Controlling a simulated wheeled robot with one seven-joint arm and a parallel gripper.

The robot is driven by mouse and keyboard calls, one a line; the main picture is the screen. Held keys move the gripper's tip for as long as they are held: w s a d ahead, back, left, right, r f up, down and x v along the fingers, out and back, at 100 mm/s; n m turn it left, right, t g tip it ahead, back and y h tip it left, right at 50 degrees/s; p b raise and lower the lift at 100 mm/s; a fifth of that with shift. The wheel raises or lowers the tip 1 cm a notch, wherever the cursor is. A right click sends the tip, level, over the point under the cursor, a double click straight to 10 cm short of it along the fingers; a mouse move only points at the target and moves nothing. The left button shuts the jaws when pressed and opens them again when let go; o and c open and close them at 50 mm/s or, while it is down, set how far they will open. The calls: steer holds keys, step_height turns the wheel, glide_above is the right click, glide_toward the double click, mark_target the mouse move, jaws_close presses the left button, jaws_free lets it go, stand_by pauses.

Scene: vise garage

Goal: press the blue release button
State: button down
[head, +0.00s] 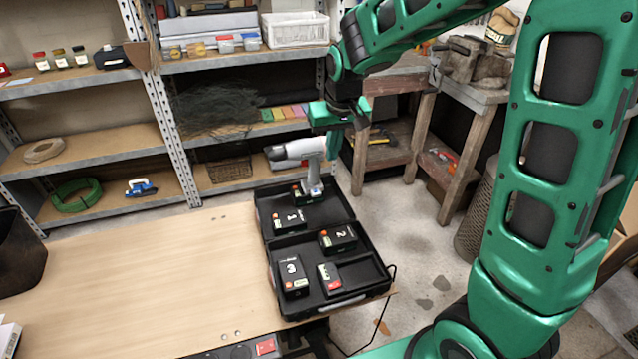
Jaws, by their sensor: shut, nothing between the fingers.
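A grey and white power drill (301,150) stands upright at the far end of the open black case (345,300). Its nose points left. A dark battery block (304,197) is at its foot. I cannot make out a blue release button clearly; the drill's foot is too small in view. My gripper (333,152) points down at the drill's right, rear side, very close to it. Its green fingers are together with nothing between them. I cannot tell whether they touch the drill.
Battery blocks marked 1 (288,220), 2 (338,238) and 3 (292,276) and a red-topped block (329,279) lie in the case. The wooden table (150,280) is mostly clear at left. Shelves and a workbench with a vise (470,62) stand behind.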

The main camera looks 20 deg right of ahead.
steer(key=shift+w+a+f, duration=0.15)
steer(key=shift+w+a, duration=0.3)
steer(key=shift+a, duration=0.1)
steer(key=shift+w+a+f, duration=0.15)
steer(key=shift+w+a, duration=0.3)
steer(key=shift+a, duration=0.1)
glide_above(316, 190)
steer(key=s, duration=0.1)
step_height(316, 190, down, 12)
steer(key=shift+d+r, duration=0.1)
steer(key=shift+x, duration=0.9)
steer(key=shift+s, duration=0.2)
